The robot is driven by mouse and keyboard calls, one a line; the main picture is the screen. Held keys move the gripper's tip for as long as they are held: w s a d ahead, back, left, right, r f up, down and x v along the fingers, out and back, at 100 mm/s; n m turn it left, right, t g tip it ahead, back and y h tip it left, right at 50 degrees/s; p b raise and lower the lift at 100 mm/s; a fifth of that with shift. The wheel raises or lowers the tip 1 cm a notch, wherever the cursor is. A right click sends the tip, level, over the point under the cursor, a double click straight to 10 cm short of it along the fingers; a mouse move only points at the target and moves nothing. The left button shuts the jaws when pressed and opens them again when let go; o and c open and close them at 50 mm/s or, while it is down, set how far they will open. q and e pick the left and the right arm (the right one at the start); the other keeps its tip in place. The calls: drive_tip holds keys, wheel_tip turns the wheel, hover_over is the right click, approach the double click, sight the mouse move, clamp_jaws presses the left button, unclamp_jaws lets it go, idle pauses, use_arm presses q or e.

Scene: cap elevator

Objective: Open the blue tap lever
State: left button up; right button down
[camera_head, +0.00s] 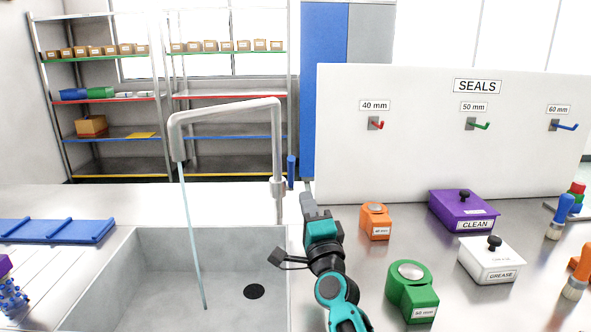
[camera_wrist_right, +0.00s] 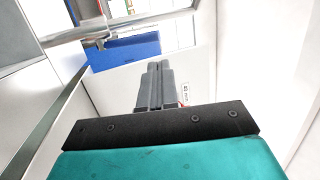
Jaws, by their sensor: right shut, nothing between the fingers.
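The grey tap (camera_head: 278,145) rises at the sink's right edge, with its spout arching left over the basin. The blue tap lever (camera_head: 291,170) stands upright on the right side of the tap's column. A thin pale stream of water (camera_head: 190,230) runs from the spout into the sink. My right gripper (camera_head: 308,199) is shut and empty, a little below and right of the lever, apparently apart from it. Its closed fingers also show in the right wrist view (camera_wrist_right: 156,80). I cannot clearly pick out the lever in that view. My left gripper is not in view.
The sink (camera_head: 150,290) has a dark drain. Right of my arm stand an orange block (camera_head: 376,222), a green block (camera_head: 413,290), a purple CLEAN box (camera_head: 462,210) and a white GREASE box (camera_head: 488,262). The SEALS board (camera_head: 420,165) stands behind. A blue tray (camera_head: 55,231) lies left.

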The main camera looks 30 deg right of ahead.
approach(293, 159)
drive_tip(key=x, duration=0.5)
drive_tip(key=shift+f+b, duration=0.2)
drive_tip(key=shift+b, duration=0.15)
drive_tip(key=shift+x, duration=0.8)
drive_tip(key=shift+w, duration=0.1)
drive_tip(key=shift+w+d+r, duration=0.1)
drive_tip(key=shift+w+r, duration=0.05)
drive_tip(key=shift+r, duration=0.15)
drive_tip(key=w+d+r, duration=0.1)
drive_tip(key=w+r+p, duration=0.1)
drive_tip(key=w, duration=0.1)
drive_tip(key=shift+d+r, duration=0.1)
drive_tip(key=shift+d, duration=0.3)
drive_tip(key=shift+s+a+r, duration=0.1)
